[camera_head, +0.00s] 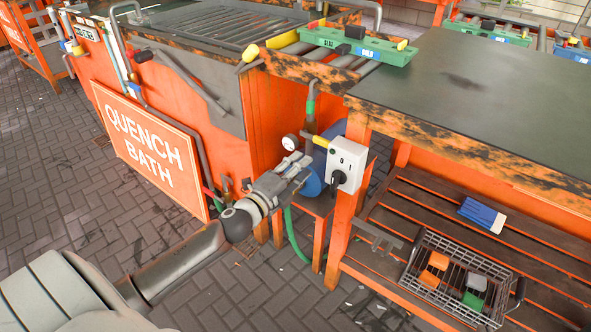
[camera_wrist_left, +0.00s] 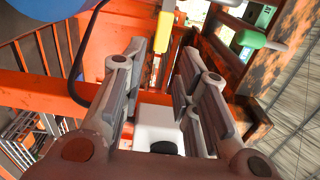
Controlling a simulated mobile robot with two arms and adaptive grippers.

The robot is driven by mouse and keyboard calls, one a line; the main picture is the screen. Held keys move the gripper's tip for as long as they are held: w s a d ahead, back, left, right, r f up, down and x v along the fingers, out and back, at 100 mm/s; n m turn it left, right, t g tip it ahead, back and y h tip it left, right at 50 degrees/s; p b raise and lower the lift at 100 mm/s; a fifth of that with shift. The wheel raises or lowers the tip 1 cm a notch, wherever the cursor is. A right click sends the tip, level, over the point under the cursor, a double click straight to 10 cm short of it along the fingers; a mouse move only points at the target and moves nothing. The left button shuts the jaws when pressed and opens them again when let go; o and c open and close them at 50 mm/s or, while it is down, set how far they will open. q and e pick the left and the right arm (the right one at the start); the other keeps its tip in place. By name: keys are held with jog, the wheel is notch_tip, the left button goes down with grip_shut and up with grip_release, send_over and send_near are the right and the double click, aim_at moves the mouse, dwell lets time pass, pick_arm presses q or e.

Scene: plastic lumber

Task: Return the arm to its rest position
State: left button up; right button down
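My left arm reaches in from the lower left in the head view. Its gripper (camera_head: 296,166) is just left of a white switch box (camera_head: 348,155) with a black knob (camera_head: 338,178). In the left wrist view the gripper (camera_wrist_left: 164,65) has its two fingers apart, with nothing held between them. A white box face (camera_wrist_left: 158,128) with a dark spot shows beyond and between the fingers. I cannot tell from these views whether the fingers touch anything. My right gripper is not in view.
The switch box is on the orange workbench's (camera_head: 350,225) leg. A pressure gauge (camera_head: 290,142), blue cylinder (camera_head: 313,184) and green hose (camera_head: 290,235) are close to the gripper. The quench bath (camera_head: 150,145) stands left. A wire basket (camera_head: 458,270) sits on the lower shelf. Paved floor (camera_head: 190,270) is open.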

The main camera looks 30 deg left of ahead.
pick_arm(q)
jog(key=shift+s, duration=0.6)
